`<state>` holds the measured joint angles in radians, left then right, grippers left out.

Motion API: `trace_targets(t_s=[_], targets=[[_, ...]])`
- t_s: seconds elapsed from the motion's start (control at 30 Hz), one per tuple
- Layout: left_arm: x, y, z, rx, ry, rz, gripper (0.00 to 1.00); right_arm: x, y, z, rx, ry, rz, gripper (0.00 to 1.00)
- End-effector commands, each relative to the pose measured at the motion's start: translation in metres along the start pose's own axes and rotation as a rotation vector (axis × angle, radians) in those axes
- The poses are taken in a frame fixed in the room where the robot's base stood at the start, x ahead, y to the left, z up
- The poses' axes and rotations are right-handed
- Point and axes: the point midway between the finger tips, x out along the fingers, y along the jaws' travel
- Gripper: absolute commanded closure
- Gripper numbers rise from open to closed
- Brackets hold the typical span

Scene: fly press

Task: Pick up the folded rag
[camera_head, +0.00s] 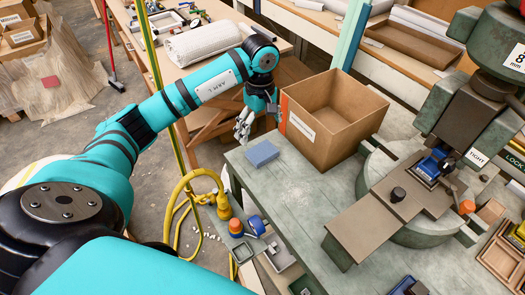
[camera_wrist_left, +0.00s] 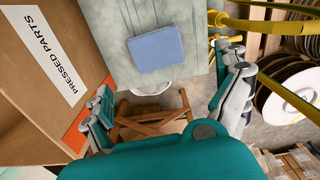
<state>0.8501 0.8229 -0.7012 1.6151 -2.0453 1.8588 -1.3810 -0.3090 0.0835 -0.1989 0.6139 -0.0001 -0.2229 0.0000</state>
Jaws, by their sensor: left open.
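The folded rag (camera_head: 262,153) is a small blue, flat rectangle on the grey-green table, near its back left corner and left of the cardboard box. In the left wrist view the rag (camera_wrist_left: 155,47) lies ahead of the jaws, near the table edge. My left gripper (camera_head: 257,126) is just behind the rag in the head view, apart from it. In the left wrist view the two fingers (camera_wrist_left: 167,100) are spread wide with nothing between them. My right gripper is not in view.
An open cardboard box (camera_head: 333,118), labelled "PRESSED PARTS" in the wrist view, stands close to the rag. The green press (camera_head: 430,180) fills the right side. A yellow hose (camera_head: 183,190) hangs off the left table edge. Bare tabletop (camera_head: 300,195) lies in front of the rag.

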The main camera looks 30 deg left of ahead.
Motion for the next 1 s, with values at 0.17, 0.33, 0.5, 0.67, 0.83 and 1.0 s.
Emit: trace_targets(t_s=[0.17,0.33,0.5,0.67,0.83,1.0], targets=[[0.031,0.000,0.001,-0.001,-0.004,-0.002,0.00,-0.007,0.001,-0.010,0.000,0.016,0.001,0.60],[0.044,0.001,0.001,0.000,-0.002,0.001,0.00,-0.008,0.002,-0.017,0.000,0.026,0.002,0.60],[0.061,0.002,0.003,0.000,-0.006,-0.003,0.00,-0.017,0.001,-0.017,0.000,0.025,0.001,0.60],[0.085,0.004,0.003,0.000,-0.005,-0.001,0.00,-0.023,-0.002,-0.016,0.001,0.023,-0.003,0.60],[0.096,0.005,0.002,-0.001,-0.002,0.003,0.00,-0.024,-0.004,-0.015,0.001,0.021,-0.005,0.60],[0.096,0.005,0.002,0.000,-0.002,0.003,0.00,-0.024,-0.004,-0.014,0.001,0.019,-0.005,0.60]])
